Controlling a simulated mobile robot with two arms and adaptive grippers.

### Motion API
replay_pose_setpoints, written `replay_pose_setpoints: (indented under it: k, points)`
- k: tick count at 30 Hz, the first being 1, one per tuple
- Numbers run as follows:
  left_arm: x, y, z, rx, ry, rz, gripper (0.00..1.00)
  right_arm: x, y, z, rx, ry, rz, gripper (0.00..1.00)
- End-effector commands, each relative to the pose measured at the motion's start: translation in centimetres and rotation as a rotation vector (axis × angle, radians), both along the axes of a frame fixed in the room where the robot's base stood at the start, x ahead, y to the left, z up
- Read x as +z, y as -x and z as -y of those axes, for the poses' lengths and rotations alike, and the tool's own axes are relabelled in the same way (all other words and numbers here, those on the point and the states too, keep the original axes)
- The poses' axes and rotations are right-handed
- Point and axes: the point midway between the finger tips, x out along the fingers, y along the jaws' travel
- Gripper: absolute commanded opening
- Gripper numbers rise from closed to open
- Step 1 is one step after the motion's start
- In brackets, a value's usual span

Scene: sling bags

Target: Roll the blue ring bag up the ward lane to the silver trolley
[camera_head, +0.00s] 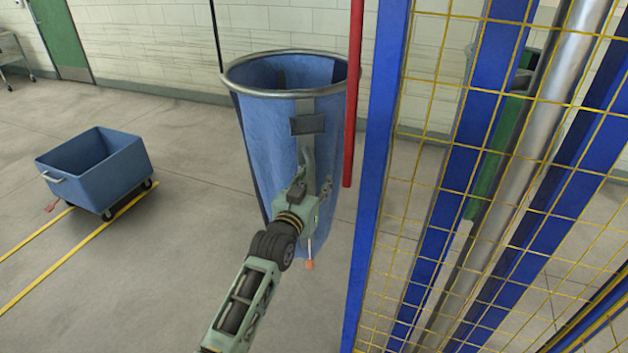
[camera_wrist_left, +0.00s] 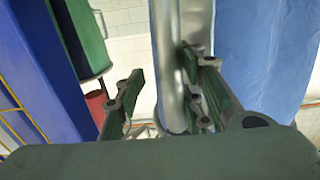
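The blue ring bag (camera_head: 262,140) hangs tall and upright from a round silver ring in the head view, with a grey strap and dark plate on its front. Its blue side also shows at the right of the left wrist view (camera_wrist_left: 265,55). My left gripper (camera_head: 316,168) is in front of the bag's near side. In the left wrist view its fingers (camera_wrist_left: 165,95) stand apart, with a silver upright bar (camera_wrist_left: 174,60) seen between them, nearer the right finger. I cannot tell whether they touch it. My right gripper is not in view. A grey metal trolley (camera_head: 12,55) shows partly at the far left.
A blue wheeled tub cart (camera_head: 115,165) stands left, by yellow floor lines (camera_head: 75,250). A red pole (camera_head: 354,90) and blue post (camera_head: 380,160) are close to the bag's right. Yellow mesh (camera_head: 440,120) fills the right. Floor between cart and bag is clear.

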Motion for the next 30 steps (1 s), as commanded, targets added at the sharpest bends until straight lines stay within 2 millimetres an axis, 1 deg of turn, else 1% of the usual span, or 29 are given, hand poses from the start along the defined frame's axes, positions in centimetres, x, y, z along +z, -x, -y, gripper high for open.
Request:
replay_pose_setpoints:
  k: [8, 11, 13, 17, 24, 30]
  points:
    - [0.2, 0.0, -0.3, 0.004, -0.001, 0.004, 0.36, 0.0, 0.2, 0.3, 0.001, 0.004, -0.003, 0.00]
    - [0.2, 0.4, -0.5, 0.004, 0.000, 0.005, 0.36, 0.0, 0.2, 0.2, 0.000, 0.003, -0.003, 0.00]
    - [0.1, 1.0, -0.7, 0.004, -0.001, 0.004, 0.36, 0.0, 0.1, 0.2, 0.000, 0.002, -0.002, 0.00]
    - [0.1, 2.8, -1.3, 0.004, -0.001, 0.004, 0.36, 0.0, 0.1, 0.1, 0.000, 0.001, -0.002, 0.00]
    - [0.1, 7.2, -2.6, 0.003, -0.002, 0.003, 0.36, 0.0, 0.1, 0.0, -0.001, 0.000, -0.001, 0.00]
    - [0.1, 10.1, -3.5, 0.001, -0.002, 0.002, 0.36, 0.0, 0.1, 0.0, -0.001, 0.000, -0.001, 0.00]
